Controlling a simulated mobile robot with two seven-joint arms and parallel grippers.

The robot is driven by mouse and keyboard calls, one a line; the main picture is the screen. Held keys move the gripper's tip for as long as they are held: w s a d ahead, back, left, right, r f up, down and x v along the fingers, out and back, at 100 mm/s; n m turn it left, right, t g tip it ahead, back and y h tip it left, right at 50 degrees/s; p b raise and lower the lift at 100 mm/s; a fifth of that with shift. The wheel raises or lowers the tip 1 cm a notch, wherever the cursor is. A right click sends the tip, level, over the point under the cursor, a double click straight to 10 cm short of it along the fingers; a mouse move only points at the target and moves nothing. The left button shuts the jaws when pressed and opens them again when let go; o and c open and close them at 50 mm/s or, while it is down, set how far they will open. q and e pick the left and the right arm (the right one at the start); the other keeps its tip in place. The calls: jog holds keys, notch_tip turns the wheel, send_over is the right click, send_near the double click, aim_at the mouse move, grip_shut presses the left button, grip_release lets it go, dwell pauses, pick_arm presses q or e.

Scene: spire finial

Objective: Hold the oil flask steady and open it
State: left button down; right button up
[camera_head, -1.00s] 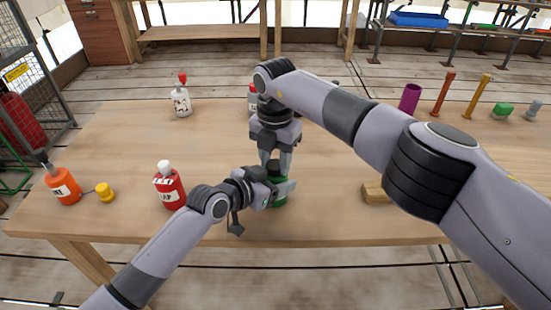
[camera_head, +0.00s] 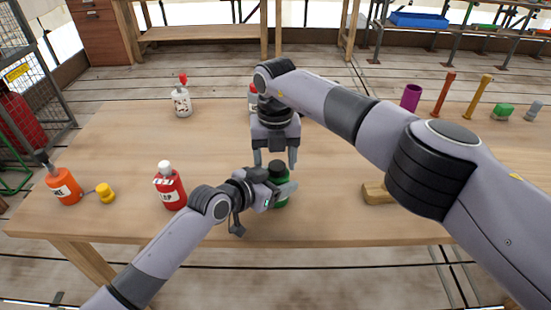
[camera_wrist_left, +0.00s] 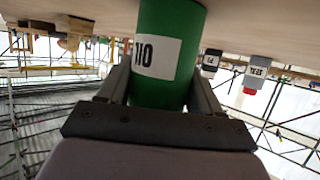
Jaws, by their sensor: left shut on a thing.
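The oil flask (camera_head: 281,196) is green and stands upright near the front middle of the table, with a dark cap (camera_head: 279,168) on top. My left gripper (camera_head: 277,189) is shut on its body from the left. The left wrist view shows the green flask (camera_wrist_left: 167,50), with an upside-down white label, between both fingers (camera_wrist_left: 158,88). My right gripper (camera_head: 275,164) points down just above the flask, with its fingers spread on either side of the cap. It is open and empty. Whether a finger touches the cap I cannot tell.
A red bottle (camera_head: 168,188), an orange bottle (camera_head: 64,186) and a yellow round piece (camera_head: 105,193) stand at left. A white bottle (camera_head: 181,102) stands farther back. A wooden block (camera_head: 375,193) lies right of the flask. The table (camera_head: 120,140) is clear between them.

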aim_at(275, 164)
pick_arm(q)
jog(key=shift+a, duration=0.1)
pick_arm(e)
notch_tip(275, 164, up, 4)
jog(key=shift+f, duration=0.25)
jog(key=shift+r, duration=0.5)
jog(key=shift+c, duration=0.4)
notch_tip(275, 164, up, 2)
jog(key=m, duration=0.3)
jog(key=shift+s+d+m, duration=0.1)
jog(key=shift+m, duration=0.3)
jog(key=shift+r+m, duration=0.4)
jog(key=shift+m, duration=0.5)
jog(key=shift+f, duration=3.85)
